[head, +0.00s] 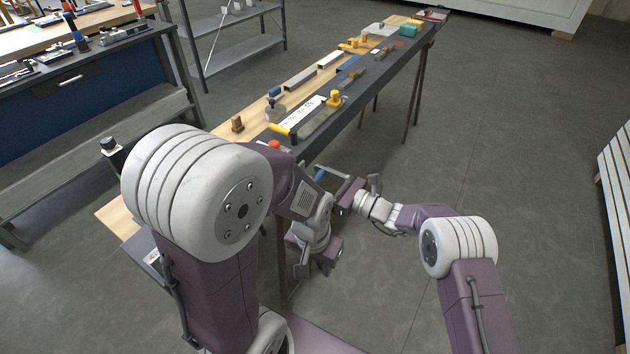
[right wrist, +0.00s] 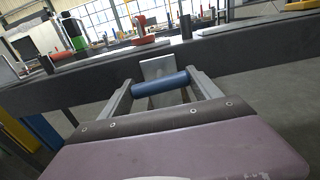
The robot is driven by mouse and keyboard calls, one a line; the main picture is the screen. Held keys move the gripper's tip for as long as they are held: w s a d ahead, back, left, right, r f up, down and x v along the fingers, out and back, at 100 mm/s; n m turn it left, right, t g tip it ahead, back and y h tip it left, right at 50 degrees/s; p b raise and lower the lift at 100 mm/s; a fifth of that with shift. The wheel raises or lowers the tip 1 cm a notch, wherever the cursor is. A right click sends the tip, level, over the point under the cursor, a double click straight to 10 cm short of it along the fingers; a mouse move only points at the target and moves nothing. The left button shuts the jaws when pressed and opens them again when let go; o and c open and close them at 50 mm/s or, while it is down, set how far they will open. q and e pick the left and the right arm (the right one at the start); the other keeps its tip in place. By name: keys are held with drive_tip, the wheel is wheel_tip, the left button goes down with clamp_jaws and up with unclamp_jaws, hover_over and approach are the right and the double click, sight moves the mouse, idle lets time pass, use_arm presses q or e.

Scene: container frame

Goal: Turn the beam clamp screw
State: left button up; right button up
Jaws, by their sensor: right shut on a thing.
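A long dark beam (head: 365,85) runs along the front edge of a wooden-topped bench. In the right wrist view a blue cylindrical handle (right wrist: 160,83) lies crosswise between the two fingers of my right gripper (right wrist: 158,90), just below the dark beam (right wrist: 240,52). The gripper is shut on this handle, which seems to be the clamp screw's. A grey plate (right wrist: 158,66) shows behind it. In the head view the blue handle (head: 320,175) shows small and partly hidden by my arms. My left gripper (head: 318,256) hangs low below the bench edge; its fingers are unclear.
On the bench lie a white ruled plate (head: 302,112), a yellow-handled tool (head: 333,100), a small wooden block (head: 237,124) and an orange-red piece (head: 273,145). A blue cabinet (head: 95,95) stands at left. The floor right of the bench is clear.

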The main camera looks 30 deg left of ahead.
drive_tip(key=shift+f+n+b, duration=0.2)
drive_tip(key=shift+n+b, duration=0.2)
drive_tip(key=shift+b, duration=0.2)
drive_tip(key=n+b, duration=0.3)
drive_tip(key=b, duration=0.2)
drive_tip(key=n+b, duration=0.4)
drive_tip(key=b, duration=0.2)
drive_tip(key=n+b, duration=0.3)
drive_tip(key=b, duration=0.2)
drive_tip(key=shift+f, duration=0.35)
drive_tip(key=n+b, duration=0.3)
drive_tip(key=b, duration=0.2)
drive_tip(key=n+b, duration=0.4)
drive_tip(key=b, duration=0.1)
drive_tip(key=n+b, duration=0.4)
drive_tip(key=b, duration=0.1)
drive_tip(key=shift+r, duration=0.25)
drive_tip(key=n+b, duration=0.2)
drive_tip(key=n, duration=0.1)
drive_tip(key=n+b, duration=0.2)
drive_tip(key=shift+r+n, duration=0.15)
drive_tip(key=shift+n, duration=0.15)
drive_tip(key=n+b, duration=0.1)
drive_tip(key=n, duration=0.2)
drive_tip(key=shift+r+n+b, duration=0.15)
drive_tip(key=shift+n+b, duration=0.3)
drive_tip(key=shift+n, duration=1.55)
